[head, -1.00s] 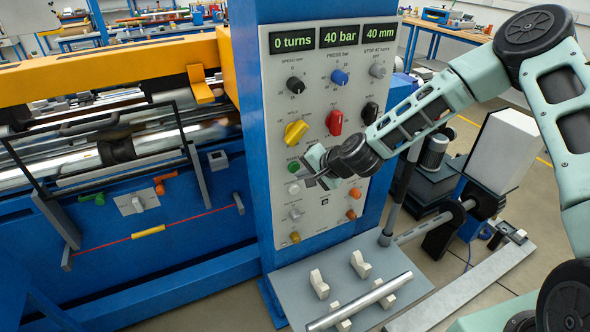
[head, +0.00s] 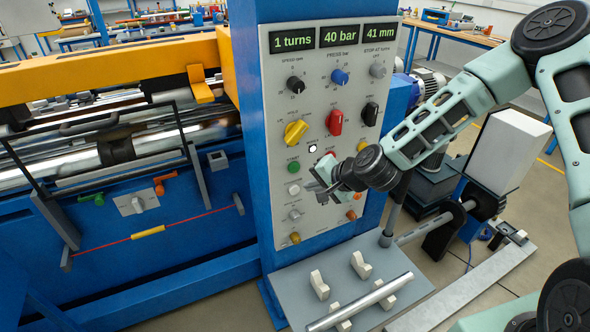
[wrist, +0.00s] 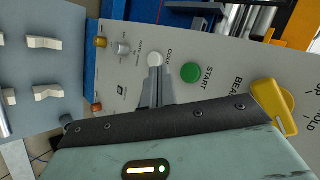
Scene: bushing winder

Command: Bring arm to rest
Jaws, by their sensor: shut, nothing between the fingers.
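My gripper (head: 318,190) is shut and empty in front of the lower part of the grey control panel (head: 282,100). In the wrist view its closed fingers (wrist: 156,78) point at a white button (wrist: 156,59) beside the green START button (wrist: 190,72). I cannot tell whether the fingertips touch the panel. The green button also shows in the head view (head: 293,167). A small white lamp (head: 312,149) is lit. The displays (head: 345,36) read 1 turns, 40 bar and 41 mm. My arm reaches in from the right.
A white box (head: 508,150) and a post stand right. Open floor shows at the lower right.

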